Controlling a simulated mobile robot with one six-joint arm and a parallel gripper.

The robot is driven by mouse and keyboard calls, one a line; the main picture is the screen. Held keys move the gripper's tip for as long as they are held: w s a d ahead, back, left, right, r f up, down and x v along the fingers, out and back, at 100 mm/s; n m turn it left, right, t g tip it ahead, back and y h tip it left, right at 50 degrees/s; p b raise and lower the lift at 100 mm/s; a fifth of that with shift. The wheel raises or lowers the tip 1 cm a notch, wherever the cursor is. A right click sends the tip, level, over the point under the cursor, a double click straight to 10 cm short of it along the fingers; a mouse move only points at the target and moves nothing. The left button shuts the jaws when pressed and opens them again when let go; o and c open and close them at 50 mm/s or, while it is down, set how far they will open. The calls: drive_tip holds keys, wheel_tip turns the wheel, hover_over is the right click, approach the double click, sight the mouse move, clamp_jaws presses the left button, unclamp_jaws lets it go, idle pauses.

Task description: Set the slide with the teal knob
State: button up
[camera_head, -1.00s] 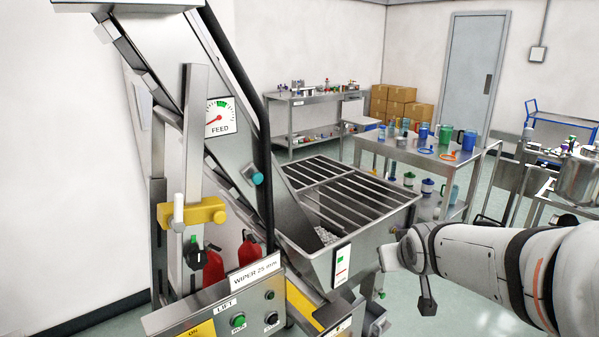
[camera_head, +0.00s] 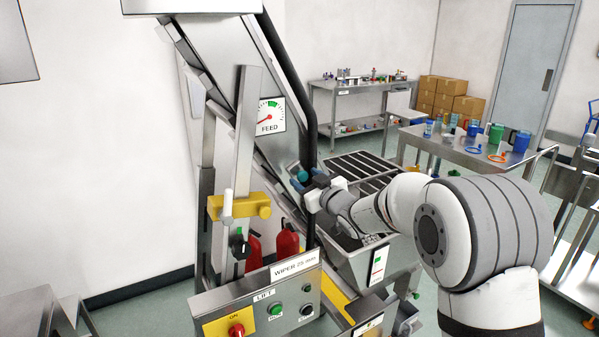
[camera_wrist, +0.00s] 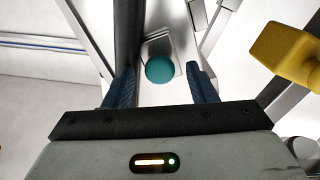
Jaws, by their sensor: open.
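The teal knob (camera_head: 303,175) sits on a small metal slide plate on the side of the inclined elevator. In the wrist view the round teal knob (camera_wrist: 160,69) lies ahead of my gripper, centred between its two blue fingers, with the slide plate (camera_wrist: 158,45) behind it. My gripper (camera_head: 308,178) is open at the knob; in the wrist view my gripper (camera_wrist: 161,86) shows its fingers spread apart on either side. I cannot tell whether the fingertips reach past the knob. No finger visibly touches it.
A yellow clamp block (camera_head: 240,207) with a white handle stands left of the knob; it also shows in the wrist view (camera_wrist: 283,52). A dark tube (camera_head: 300,85) runs beside the elevator. The FEED gauge (camera_head: 267,115) needle points low left. The control panel (camera_head: 262,305) is below.

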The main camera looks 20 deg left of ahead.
drive_tip(key=shift+p+x, duration=0.3)
drive_tip(key=shift+x, duration=1)
drive_tip(key=shift+c, duration=0.4)
drive_tip(key=c, duration=0.9)
drive_tip(key=f+b, duration=0.1)
drive_tip(key=w+d+f+b, duration=0.1)
drive_tip(key=f, duration=0.1)
drive_tip(key=f+b, duration=0.1)
drive_tip(key=shift+w+d+f, duration=0.15)
drive_tip(key=shift+w+d, duration=0.15)
drive_tip(key=shift+c, duration=0.2)
drive_tip(key=o, duration=1)
drive_tip(key=shift+w, duration=0.15)
